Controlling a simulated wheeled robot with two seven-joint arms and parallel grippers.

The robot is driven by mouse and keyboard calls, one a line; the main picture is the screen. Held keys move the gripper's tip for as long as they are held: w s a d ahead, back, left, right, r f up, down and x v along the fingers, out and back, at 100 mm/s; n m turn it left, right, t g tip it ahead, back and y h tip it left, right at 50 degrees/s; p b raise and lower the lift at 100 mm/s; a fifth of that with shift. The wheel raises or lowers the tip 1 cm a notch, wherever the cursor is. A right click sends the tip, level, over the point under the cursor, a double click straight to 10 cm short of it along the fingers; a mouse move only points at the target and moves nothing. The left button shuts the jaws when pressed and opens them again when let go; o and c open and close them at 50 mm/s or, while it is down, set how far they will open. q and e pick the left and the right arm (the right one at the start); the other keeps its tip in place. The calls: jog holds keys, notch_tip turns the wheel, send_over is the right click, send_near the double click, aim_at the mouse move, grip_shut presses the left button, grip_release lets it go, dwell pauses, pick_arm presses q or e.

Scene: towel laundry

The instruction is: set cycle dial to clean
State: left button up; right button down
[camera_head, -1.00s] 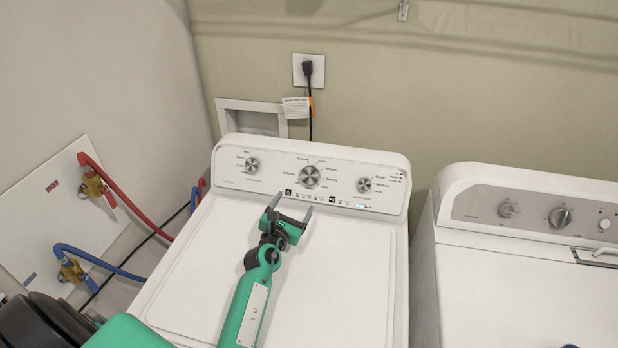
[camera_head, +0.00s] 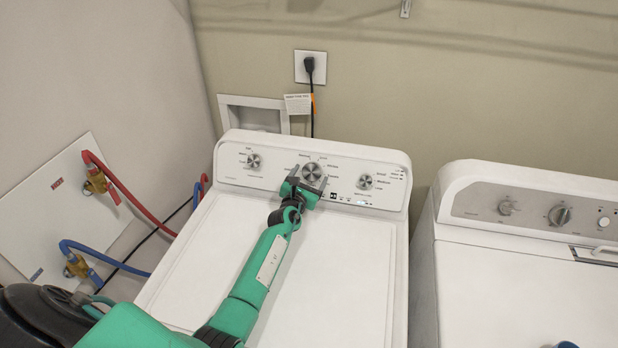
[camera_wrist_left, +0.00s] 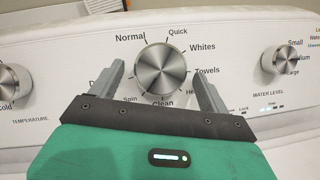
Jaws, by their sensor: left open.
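The cycle dial (camera_head: 312,173) is the large round silver knob in the middle of the washer's control panel. In the left wrist view the cycle dial (camera_wrist_left: 161,70) has labels around it, with Normal, Quick, Whites and Towels readable above and to the right. The Clean label (camera_wrist_left: 162,104) is just below the dial, partly covered by my gripper. My left gripper (camera_head: 308,180) is open, with one finger on each side of the dial. In the left wrist view the fingers of the left gripper (camera_wrist_left: 161,85) appear apart from the knob's sides. My right gripper is not in view.
Smaller knobs sit on the panel: the temperature knob (camera_wrist_left: 12,85) at left and the water level knob (camera_wrist_left: 277,60) at right. A second white machine (camera_head: 520,290) stands at the right. Red and blue hoses (camera_head: 125,190) run along the left wall.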

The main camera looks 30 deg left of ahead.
pick_arm(q)
jog(key=shift+c, duration=0.2)
jog(key=c, duration=0.9)
jog(key=shift+c, duration=0.2)
jog(key=shift+d+n, duration=0.1)
jog(key=shift+n, duration=0.2)
jog(key=shift+d+r+n+y+p, duration=0.1)
jog(key=shift+n+y+p, duration=0.55)
jog(key=shift+n, duration=0.35)
jog(key=n+y+p, duration=0.1)
jog(key=n, duration=0.2)
jog(key=shift+d+y, duration=0.1)
jog(key=shift+y, duration=0.15)
jog(key=shift+w+d+n+g+y+p, duration=0.15)
jog(key=shift+n+g+y, duration=0.35)
jog(key=shift+n, duration=0.7)
jog(key=shift+s+d+n+g+y+p, duration=0.1)
jog(key=shift+n+g+y+p, duration=0.35)
jog(key=shift+n, duration=0.75)
